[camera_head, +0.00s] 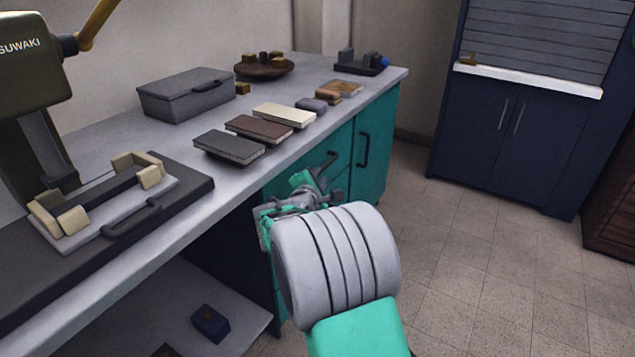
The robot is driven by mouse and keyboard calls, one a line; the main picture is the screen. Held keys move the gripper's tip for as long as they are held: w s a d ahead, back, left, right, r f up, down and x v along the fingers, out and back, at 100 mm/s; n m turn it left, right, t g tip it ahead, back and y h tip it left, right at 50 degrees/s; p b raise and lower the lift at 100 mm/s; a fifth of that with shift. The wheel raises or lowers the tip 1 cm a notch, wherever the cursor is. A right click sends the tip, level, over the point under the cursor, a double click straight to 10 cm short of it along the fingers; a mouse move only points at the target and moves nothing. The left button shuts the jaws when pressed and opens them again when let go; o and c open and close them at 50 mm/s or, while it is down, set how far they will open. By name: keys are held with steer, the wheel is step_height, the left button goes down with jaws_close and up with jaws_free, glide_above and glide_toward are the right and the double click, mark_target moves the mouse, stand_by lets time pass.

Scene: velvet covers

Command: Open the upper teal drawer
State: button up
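The teal cabinet (378,120) stands under the far part of the grey counter. Its visible teal fronts look closed. One front (342,141) carries a dark curved handle (331,160), and a taller front to its right carries an upright dark handle (363,150). My arm hides the lower part of the nearer front, so I cannot tell how its drawers divide. My gripper (313,180) is in front of this nearer front, close below and left of its handle. Its fingers are small and partly hidden by my wrist. I cannot tell whether they touch the handle.
The counter (228,175) holds several books, a grey toolbox (186,94) and a round brown tray (264,70). A green-grey machine (30,80) stands at left. A low shelf (172,310) is below. Tiled floor (480,260) is clear toward the navy cabinet (508,130).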

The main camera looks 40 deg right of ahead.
mark_target(324, 168)
steer(key=b+x, duration=0.1)
steer(key=x, duration=0.5)
steer(key=shift+d+b, duration=0.1)
steer(key=shift+b, duration=0.3)
steer(key=shift+w+d, duration=0.3)
steer(key=shift+d, duration=0.05)
steer(key=shift+c, duration=0.5)
jaws_close()
